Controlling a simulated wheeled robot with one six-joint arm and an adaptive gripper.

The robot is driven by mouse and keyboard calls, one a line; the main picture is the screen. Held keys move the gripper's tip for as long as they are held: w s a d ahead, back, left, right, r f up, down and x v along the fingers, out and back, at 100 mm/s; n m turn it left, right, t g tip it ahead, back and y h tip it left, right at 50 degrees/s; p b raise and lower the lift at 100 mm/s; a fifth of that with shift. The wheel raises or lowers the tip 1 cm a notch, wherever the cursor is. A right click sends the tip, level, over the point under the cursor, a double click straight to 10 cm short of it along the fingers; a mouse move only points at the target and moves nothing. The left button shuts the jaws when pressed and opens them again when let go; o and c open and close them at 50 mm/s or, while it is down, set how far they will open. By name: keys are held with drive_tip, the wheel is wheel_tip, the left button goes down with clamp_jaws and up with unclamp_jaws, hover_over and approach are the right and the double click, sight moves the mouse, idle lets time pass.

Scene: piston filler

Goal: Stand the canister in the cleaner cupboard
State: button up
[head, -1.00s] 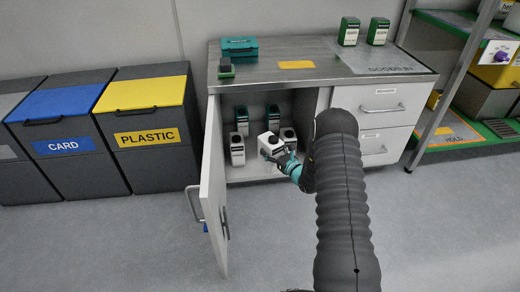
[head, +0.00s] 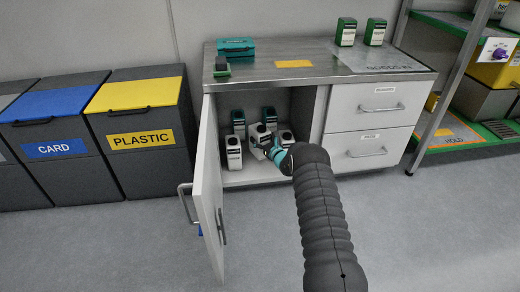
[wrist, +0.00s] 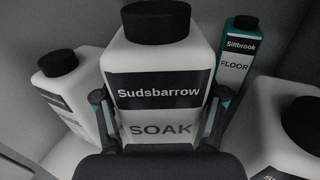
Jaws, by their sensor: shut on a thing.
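The white canister with a black cap (wrist: 155,85) reads "Sudsbarrow SOAK" in the wrist view, where it looks roughly upright. My gripper (wrist: 160,110) is shut on it, one finger on each side. In the head view the canister (head: 257,133) is inside the open cupboard (head: 250,175), between other containers, with my gripper (head: 274,150) at its front right. The canister's base is hidden, so I cannot tell whether it touches the cupboard floor.
White canisters stand at left (head: 233,153) and right (head: 286,138), close beside the held one. Green containers stand behind, one labelled "Siltbrook FLOOR" (wrist: 235,70). The cupboard door (head: 207,190) swings out at left. Drawers (head: 368,105) lie right.

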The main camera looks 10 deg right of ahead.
drive_tip(key=shift+f+b, duration=0.35)
drive_tip(key=shift+f, duration=2.05)
drive_tip(key=o, duration=1.8)
drive_tip(key=shift+f, duration=0.25)
drive_tip(key=shift+s+r, duration=0.1)
